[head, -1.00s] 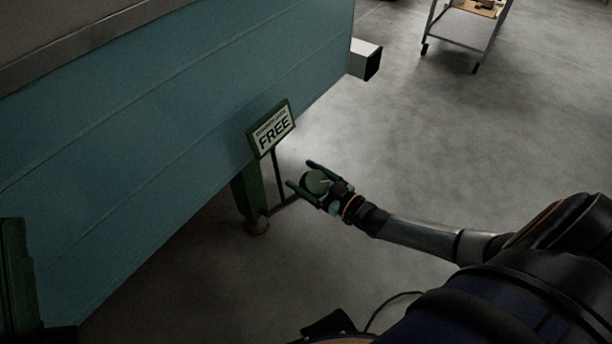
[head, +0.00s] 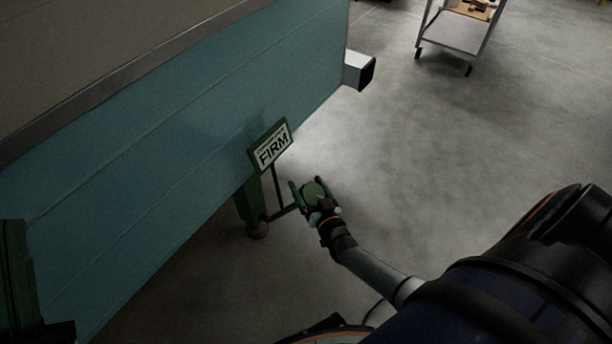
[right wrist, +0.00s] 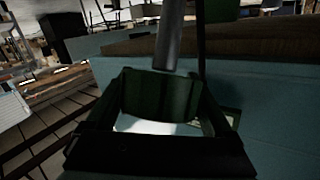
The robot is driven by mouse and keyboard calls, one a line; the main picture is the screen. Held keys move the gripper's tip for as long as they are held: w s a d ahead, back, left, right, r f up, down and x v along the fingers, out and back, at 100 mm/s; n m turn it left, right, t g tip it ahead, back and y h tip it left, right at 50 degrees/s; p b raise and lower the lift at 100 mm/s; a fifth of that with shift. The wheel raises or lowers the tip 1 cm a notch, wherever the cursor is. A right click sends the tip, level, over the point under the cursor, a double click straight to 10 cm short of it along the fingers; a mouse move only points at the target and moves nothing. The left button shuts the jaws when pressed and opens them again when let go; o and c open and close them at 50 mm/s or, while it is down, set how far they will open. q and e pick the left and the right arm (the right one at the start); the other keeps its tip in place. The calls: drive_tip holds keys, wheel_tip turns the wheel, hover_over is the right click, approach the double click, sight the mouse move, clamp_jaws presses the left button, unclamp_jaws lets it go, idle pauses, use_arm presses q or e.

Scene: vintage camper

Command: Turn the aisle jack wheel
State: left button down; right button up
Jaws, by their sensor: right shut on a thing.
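The jack wheel is a small dark green disc (head: 313,193) beside the camper's teal wall. My right gripper (head: 311,190) is shut on it, with a finger on either side of the disc. In the right wrist view the wheel (right wrist: 160,95) shows as a dark green drum between the fingers, with a grey shaft beyond it. A green jack leg (head: 250,202) stands at the camper's lower edge with its round foot at the floor. A green-framed sign (head: 271,147) above it reads "FIRM". My left gripper is not in view.
The teal camper wall (head: 150,150) fills the left side. A white square beam end (head: 357,70) juts from its far corner. A wheeled cart (head: 455,35) stands at the back right. The concrete floor right of the wheel is clear.

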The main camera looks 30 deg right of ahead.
drive_tip(key=shift+d+m+g+h+p, duration=0.2)
drive_tip(key=shift+m+g+h+p, duration=0.3)
drive_tip(key=shift+m+h, duration=0.35)
drive_tip(key=shift+s+d+f+m, duration=0.1)
drive_tip(key=shift+m, duration=0.15)
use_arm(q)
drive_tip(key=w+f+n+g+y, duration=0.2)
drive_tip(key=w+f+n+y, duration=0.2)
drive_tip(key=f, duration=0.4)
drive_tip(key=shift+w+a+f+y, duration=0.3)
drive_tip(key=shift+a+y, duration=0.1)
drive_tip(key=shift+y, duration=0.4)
use_arm(e)
drive_tip(key=o, duration=1.1)
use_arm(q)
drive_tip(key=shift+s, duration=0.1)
